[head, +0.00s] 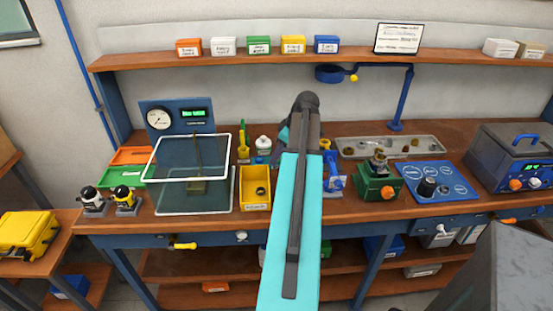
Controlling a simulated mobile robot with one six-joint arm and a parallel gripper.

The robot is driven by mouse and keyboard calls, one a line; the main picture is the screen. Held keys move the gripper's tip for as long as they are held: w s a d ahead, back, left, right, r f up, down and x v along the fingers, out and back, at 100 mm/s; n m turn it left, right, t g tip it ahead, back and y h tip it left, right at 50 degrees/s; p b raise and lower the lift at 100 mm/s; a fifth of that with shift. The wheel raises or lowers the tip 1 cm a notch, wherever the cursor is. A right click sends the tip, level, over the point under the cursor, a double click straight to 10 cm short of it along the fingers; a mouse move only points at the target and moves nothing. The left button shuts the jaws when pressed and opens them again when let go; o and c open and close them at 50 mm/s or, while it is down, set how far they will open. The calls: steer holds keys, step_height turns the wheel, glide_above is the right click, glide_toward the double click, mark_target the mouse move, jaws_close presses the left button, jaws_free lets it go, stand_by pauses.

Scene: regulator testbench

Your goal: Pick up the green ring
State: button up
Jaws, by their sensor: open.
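I cannot make out a green ring in the head view. A long grey tray (433,150) at the back right of the bench holds several small brass and dark parts, too small to tell apart. A yellow bin (256,203) left of my arm holds a small dark round part. My teal and dark grey arm reaches up the middle of the picture over the bench. My gripper's jaws do not show; they seem hidden behind the arm, which also covers part of the bench.
A clear tank (195,202) with a white rim stands on the left, by a gauge panel (178,118). A green vise-like block (374,188), a blue plate (435,195) and a grey-blue machine (512,155) stand on the right. A shelf (355,60) runs above.

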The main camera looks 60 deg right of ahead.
mark_target(279, 161)
steer(key=shift+c, duration=0.2)
steer(key=c, duration=1.1)
steer(key=shift+o, duration=0.2)
steer(key=shift+r, duration=0.15)
step_height(279, 161, up, 10)
steer(key=b, duration=0.2)
stand_by(0.4)
